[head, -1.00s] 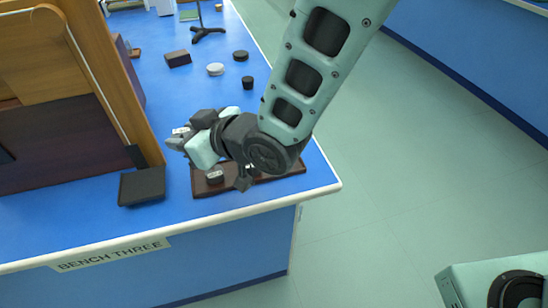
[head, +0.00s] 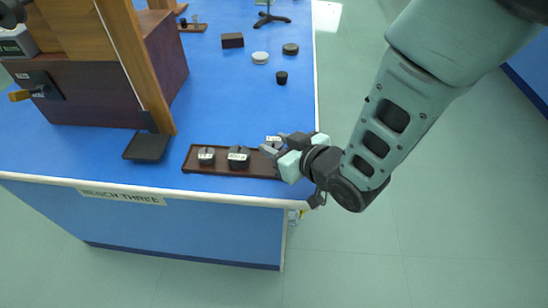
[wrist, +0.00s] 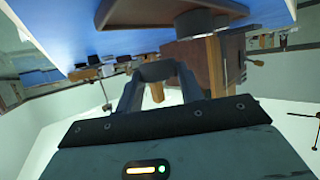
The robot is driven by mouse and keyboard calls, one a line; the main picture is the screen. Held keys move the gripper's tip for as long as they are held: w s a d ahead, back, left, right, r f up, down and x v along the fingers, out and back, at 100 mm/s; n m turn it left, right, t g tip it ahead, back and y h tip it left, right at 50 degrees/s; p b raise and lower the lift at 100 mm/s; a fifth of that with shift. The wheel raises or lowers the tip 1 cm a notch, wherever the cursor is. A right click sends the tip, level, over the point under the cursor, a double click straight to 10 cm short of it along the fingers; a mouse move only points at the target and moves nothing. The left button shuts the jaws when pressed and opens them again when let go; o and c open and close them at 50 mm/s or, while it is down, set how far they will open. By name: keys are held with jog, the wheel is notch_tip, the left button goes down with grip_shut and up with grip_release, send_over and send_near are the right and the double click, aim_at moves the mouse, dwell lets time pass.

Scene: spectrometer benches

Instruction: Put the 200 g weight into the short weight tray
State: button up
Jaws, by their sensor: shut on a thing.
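My gripper (head: 275,148) is shut on a small weight (head: 272,141) with a white label, by the right end of a long brown tray (head: 222,169) at the bench's front edge. The label is too small to read. In the wrist view the held weight is a dark round piece (wrist: 156,72) between the two fingers. A smaller brown tray (head: 192,28) with small pieces lies far back. I cannot tell which tray is called short.
A black square pan (head: 148,147) lies left of the long tray, beside a wooden post and cabinet (head: 105,90). The blue bench top between is clear.

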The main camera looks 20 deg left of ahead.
jog(key=shift+f, duration=2.4)
jog(key=shift+f, duration=0.1)
jog(key=shift+f, duration=0.15)
jog(key=o, duration=1.1)
